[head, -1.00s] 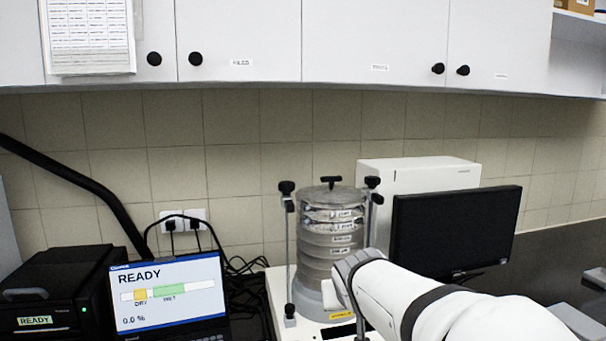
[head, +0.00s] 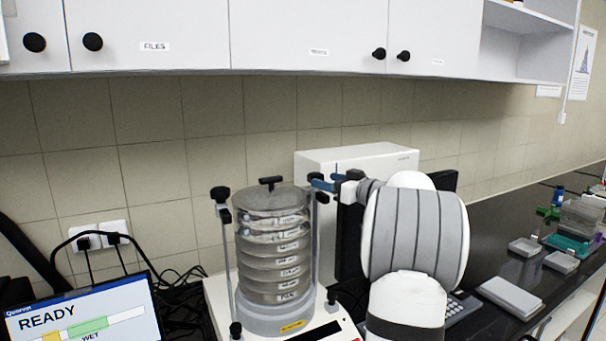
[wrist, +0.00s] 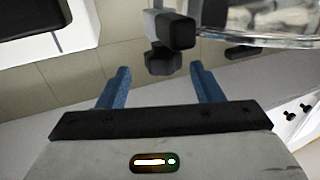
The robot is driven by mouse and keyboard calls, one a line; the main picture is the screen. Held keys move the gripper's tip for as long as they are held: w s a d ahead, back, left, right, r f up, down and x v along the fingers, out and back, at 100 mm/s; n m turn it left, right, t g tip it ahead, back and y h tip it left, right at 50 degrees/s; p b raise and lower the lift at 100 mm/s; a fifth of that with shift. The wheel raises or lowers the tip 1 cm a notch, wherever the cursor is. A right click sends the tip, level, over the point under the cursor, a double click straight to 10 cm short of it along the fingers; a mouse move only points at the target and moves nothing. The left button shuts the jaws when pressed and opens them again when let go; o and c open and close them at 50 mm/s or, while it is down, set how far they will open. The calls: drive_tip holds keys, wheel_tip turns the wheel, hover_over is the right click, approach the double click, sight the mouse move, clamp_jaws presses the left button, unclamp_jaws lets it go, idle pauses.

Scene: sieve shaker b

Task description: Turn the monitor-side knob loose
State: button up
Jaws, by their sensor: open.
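The sieve stack (head: 272,250) stands on its shaker base, clamped between two upright rods. The black monitor-side knob (head: 322,198) tops the right rod, partly hidden by my fingers in the head view. My gripper (head: 318,181) is at the height of that knob, its blue fingers coming from the right. In the wrist view the dark knob (wrist: 162,61) appears just ahead of and between the fingertips of my open gripper (wrist: 160,71), with a gap on each side. Whether the fingers reach around it I cannot tell. The other knob (head: 220,194) tops the left rod.
The monitor (head: 349,243) is mostly hidden behind my arm, close to its right side. A white box-shaped unit (head: 350,160) stands behind. A READY screen (head: 85,318) is at lower left. Wall cabinets (head: 300,35) hang above.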

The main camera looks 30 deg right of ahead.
sight(310, 175)
drive_tip(key=p+x, duration=0.2)
drive_tip(key=x, duration=0.5)
drive_tip(key=shift+a+r, duration=0.1)
drive_tip(key=shift+a, duration=0.1)
drive_tip(key=shift+c, duration=0.2)
drive_tip(key=c, duration=1)
drive_tip(key=shift+o, duration=0.2)
